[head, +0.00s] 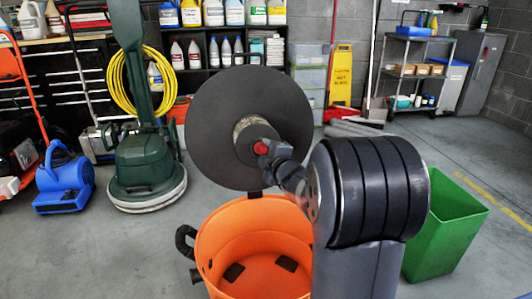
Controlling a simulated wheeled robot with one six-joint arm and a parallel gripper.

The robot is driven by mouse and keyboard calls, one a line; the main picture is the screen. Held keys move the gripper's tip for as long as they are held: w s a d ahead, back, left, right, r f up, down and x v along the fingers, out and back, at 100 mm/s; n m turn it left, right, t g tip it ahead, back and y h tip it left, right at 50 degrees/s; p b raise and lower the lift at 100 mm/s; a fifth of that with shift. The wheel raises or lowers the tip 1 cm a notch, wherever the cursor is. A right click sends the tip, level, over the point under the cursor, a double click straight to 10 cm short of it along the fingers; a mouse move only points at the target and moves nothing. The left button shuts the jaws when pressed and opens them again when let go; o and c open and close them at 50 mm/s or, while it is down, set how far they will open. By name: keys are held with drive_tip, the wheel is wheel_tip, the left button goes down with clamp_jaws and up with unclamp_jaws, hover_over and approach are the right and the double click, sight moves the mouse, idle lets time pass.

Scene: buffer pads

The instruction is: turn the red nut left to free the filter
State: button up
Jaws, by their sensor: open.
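The red nut (260,147) is a small red knob at the centre of the filter's dark end. The filter (241,126) is a short cylinder with a beige side, mounted on a large dark round lid (215,105). The lid stands tilted up behind the orange drum's rim. My gripper (270,149) is open, right at the nut from its right side. It partly hides the nut and the filter's end. I cannot tell whether the fingers are around the nut or touch it.
The open orange drum (210,247) stands below the lid, with a dark hose (184,242) at its left. A green bin (447,232) stands to the right of my arm. A green floor machine (147,165) and a blue blower (65,180) stand at left. Grey floor is clear at far right.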

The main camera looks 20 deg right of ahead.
drive_tip(key=s+r+p, duration=0.1)
drive_tip(key=s+p, duration=0.1)
drive_tip(key=s, duration=0.8)
drive_tip(key=shift+s+a+r+p, duration=0.15)
drive_tip(key=shift+s+p, duration=0.1)
drive_tip(key=shift+p, duration=0.05)
drive_tip(key=w+b, duration=0.1)
drive_tip(key=w, duration=0.2)
drive_tip(key=w+f+b, duration=0.1)
drive_tip(key=w, duration=0.7)
drive_tip(key=shift+f+b, duration=0.2)
drive_tip(key=shift+b, duration=0.2)
drive_tip(key=shift+s, duration=0.1)
